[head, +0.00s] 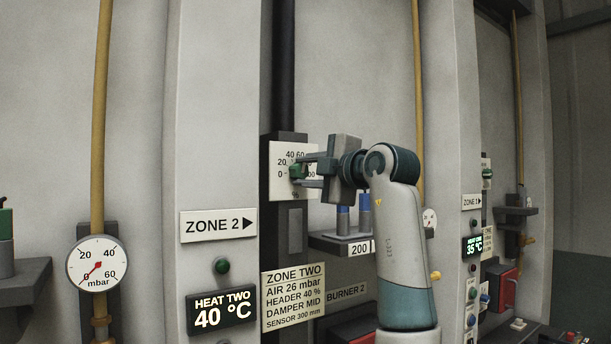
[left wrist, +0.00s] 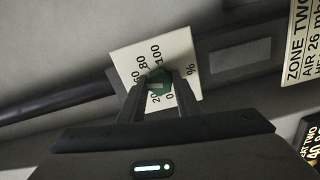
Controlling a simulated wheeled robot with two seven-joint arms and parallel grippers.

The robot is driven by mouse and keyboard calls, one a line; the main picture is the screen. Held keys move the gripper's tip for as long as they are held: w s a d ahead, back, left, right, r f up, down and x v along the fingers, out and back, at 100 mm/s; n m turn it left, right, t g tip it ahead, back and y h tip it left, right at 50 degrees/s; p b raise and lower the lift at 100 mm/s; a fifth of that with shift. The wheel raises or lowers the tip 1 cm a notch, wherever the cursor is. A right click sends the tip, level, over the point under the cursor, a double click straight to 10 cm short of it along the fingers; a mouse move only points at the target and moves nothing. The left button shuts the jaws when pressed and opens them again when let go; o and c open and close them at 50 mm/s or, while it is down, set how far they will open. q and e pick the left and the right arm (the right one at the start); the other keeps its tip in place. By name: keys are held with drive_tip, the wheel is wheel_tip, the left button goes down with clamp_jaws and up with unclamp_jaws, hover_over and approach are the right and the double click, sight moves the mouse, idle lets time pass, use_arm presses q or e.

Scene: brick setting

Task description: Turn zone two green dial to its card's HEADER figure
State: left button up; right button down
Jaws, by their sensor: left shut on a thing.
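The green dial (head: 296,171) sits on a white scale plate (head: 281,159) marked from 0 to 100 %, on a dark post beside the Zone 2 pillar. My left gripper (head: 303,172) reaches it from the right and is shut on it. In the left wrist view the two fingers hold the green dial (left wrist: 159,77) from both sides, with the scale plate (left wrist: 182,54) behind. I cannot tell which figure the dial points at. The ZONE TWO card (head: 292,297) reads HEADER 40 %. My right gripper is not in view.
A ZONE 2 sign (head: 218,224), a green button (head: 221,266) and a HEAT TWO display (head: 221,310) reading 40 °C are on the pillar. A mbar gauge (head: 97,263) is at left. A shelf (head: 331,243) with blue-topped cylinders stands below my gripper.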

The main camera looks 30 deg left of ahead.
use_arm(q)
drive_tip(key=n, duration=0.6)
drive_tip(key=shift+n, duration=0.3)
idle(0.4)
drive_tip(key=o, duration=1.1)
drive_tip(key=shift+c, duration=0.2)
drive_tip(key=shift+d, duration=0.1)
drive_tip(key=shift+s+d+f+b, duration=0.1)
drive_tip(key=shift+s+d+b, duration=0.1)
drive_tip(key=shift+d+b, duration=0.25)
drive_tip(key=b+v, duration=0.6)
drive_tip(key=v, duration=1)
